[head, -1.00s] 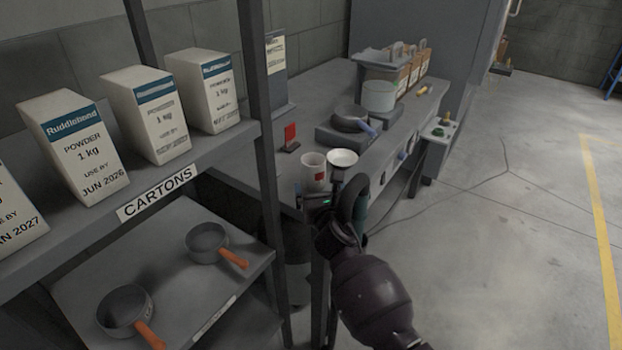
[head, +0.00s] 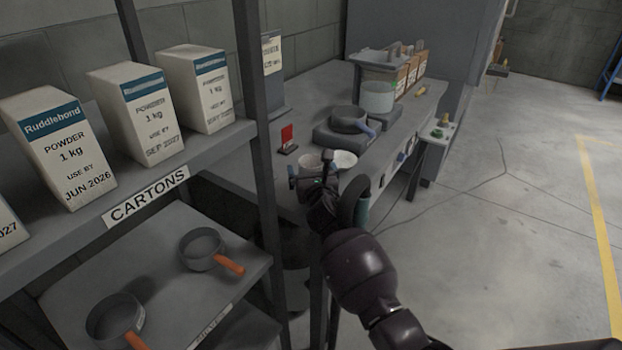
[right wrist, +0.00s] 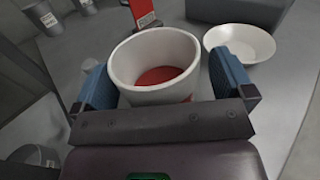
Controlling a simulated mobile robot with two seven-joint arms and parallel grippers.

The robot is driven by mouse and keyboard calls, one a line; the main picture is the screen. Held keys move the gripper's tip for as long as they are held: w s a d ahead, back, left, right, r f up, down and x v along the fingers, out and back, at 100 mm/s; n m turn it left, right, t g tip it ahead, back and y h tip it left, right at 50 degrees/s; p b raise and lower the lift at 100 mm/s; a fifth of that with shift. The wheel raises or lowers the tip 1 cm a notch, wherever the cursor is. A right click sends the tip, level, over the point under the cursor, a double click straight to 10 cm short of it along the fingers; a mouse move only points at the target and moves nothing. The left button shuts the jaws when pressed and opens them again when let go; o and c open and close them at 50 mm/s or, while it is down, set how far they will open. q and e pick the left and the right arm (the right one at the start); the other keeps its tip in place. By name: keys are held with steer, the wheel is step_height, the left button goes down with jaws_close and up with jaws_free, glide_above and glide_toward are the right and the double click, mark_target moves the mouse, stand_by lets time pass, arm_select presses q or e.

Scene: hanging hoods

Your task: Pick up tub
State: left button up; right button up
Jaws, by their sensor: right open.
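The tub, a white cup-like container with a red inside bottom and a red mark on its side, stands upright on the bench and shows in the right wrist view (right wrist: 155,52). In the head view the tub (head: 309,163) is partly hidden by my gripper. My right gripper (head: 312,178) is open, with its blue finger pads on either side of the tub in the right wrist view (right wrist: 163,85). I cannot tell whether the pads touch it. My left gripper is not in view.
A white bowl (head: 345,160) stands close to the right of the tub. A red card on a stand (head: 288,138) is behind it.

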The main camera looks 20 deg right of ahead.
steer(key=c, duration=0.9)
steer(key=shift+o, duration=0.2)
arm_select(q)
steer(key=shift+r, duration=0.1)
arm_select(e)
steer(key=shift+r, duration=0.1)
